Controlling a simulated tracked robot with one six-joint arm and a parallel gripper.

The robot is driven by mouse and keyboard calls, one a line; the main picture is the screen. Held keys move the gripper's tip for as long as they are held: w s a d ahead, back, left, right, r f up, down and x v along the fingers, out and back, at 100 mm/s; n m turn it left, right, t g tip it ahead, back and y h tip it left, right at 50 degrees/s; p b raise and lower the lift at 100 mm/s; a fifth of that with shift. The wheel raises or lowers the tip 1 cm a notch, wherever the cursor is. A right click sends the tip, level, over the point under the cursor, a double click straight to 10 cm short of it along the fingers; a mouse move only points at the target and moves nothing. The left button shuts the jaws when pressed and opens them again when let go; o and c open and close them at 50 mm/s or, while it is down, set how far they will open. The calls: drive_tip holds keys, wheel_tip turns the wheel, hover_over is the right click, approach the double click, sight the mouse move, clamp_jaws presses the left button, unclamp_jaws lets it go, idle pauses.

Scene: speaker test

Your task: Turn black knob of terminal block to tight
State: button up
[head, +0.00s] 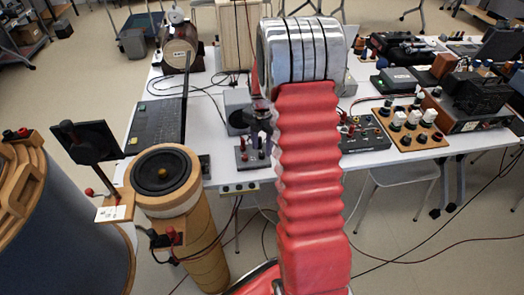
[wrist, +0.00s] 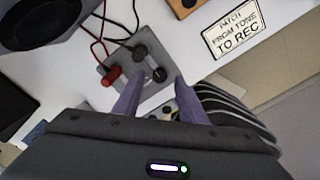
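The terminal block (wrist: 127,84) is a grey plate in the wrist view, with a red knob (wrist: 111,75) at left and a black knob (wrist: 140,52) toward the top. Another dark knob or post (wrist: 160,74) shows lower right, between my fingertips. My gripper (wrist: 160,77) is open, its two purple fingers on either side of that dark post. I cannot tell whether they touch it. In the head view my gripper (head: 262,125) is small and partly behind my red arm, just above a small block with posts (head: 250,158) near the table's front edge.
A grey speaker (wrist: 45,18) stands close at upper left in the wrist view, with wires beside it. A paper label (wrist: 236,28) lies at right. In the head view, a round speaker on a wooden tube (head: 163,174) stands left, and a knob board (head: 408,124) right.

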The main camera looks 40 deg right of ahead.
sight(262, 156)
drive_tip(key=shift+f, duration=1.4)
drive_tip(key=shift+c, duration=0.2)
clamp_jaws()
